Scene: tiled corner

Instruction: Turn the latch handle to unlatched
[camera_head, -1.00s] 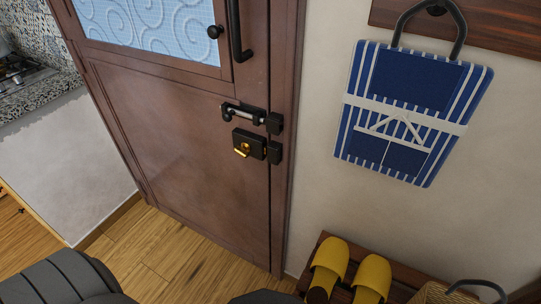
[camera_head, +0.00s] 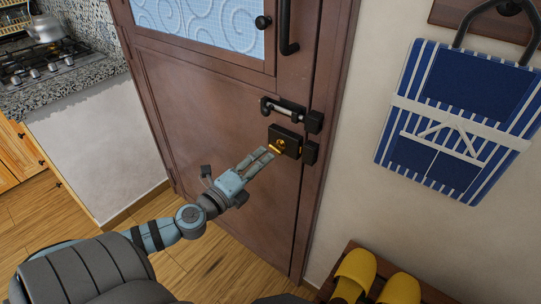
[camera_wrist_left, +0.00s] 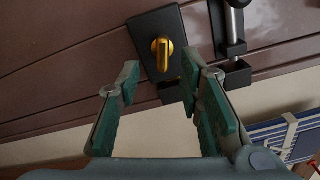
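The gold latch handle (camera_head: 274,149) sits on a black lock box (camera_head: 288,140) on the brown door. In the left wrist view the gold handle (camera_wrist_left: 162,52) is a small knob lying along the length of its black plate (camera_wrist_left: 146,24). My left gripper (camera_head: 261,156) reaches the lock from the lower left. In the left wrist view its two green fingers (camera_wrist_left: 160,72) are apart, with the handle between and just beyond their tips. Nothing is held, and contact with the handle cannot be told. My right gripper is out of view.
A black slide bolt (camera_head: 285,109) is just above the lock, and a black pull handle (camera_head: 287,28) is higher up. A blue striped bag (camera_head: 455,130) hangs on the right wall. Yellow slippers (camera_head: 356,271) are on a low rack. A stove (camera_head: 42,58) is at left.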

